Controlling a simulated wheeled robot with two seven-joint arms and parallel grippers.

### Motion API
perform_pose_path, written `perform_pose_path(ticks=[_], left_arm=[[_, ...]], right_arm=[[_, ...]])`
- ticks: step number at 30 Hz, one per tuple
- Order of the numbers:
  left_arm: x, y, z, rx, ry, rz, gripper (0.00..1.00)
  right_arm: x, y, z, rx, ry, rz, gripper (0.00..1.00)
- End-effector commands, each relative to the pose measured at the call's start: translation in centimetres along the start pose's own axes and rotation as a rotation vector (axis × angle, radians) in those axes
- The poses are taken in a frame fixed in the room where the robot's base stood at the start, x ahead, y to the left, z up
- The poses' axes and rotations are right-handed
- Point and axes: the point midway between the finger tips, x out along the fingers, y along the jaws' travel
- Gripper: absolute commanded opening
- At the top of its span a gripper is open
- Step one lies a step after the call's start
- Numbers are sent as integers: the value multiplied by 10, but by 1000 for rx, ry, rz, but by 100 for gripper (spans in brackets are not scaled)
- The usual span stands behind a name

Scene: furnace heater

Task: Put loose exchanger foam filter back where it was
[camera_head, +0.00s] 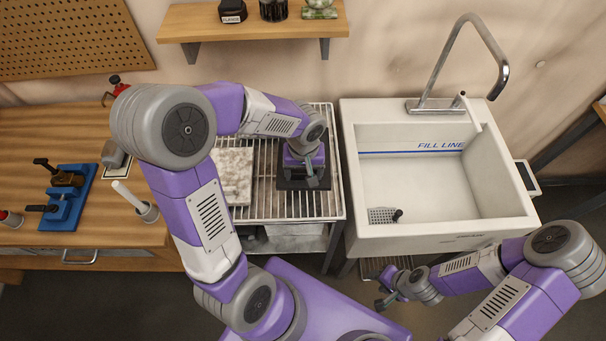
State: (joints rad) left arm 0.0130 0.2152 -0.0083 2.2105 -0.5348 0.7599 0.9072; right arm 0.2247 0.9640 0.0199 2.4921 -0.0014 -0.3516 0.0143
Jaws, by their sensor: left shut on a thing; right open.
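My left gripper (311,178) reaches down over the wire rack (270,208) in the middle. It is shut on a dark, flat rectangular pad (288,183), which looks like the foam filter. The wrist hides part of the pad, and I cannot tell whether it touches the rack. A mottled whitish-grey slab (233,172) lies on the rack to the left, partly behind my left arm. My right gripper (382,290) is open and empty, low in front of the sink.
A white sink (365,222) with a tall faucet (436,78) stands right of the rack, with a small grate (382,215) inside. A wooden bench (55,128) with a blue fixture (68,205) is at left. A shelf (255,20) hangs above.

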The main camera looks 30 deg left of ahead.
Motion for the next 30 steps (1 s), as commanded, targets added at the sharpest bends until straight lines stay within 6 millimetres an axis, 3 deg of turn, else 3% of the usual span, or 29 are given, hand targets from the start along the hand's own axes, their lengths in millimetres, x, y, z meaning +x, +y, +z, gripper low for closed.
perform_pose_path(ticks=[7, 14, 21, 30], left_arm=[[44, -3, 3, -20, -3, -5, 34], [64, -2, 2, -19, 0, -4, 34], [95, -2, 3, -18, -1, -4, 34], [97, -2, 3, -18, 2, -2, 34]], right_arm=[[10, 4, -1, 0, 2, 0, 47], [13, 5, -1, 0, 1, 0, 47], [20, 8, -2, 0, 1, 0, 47], [21, 8, -2, 0, 1, 0, 47]])
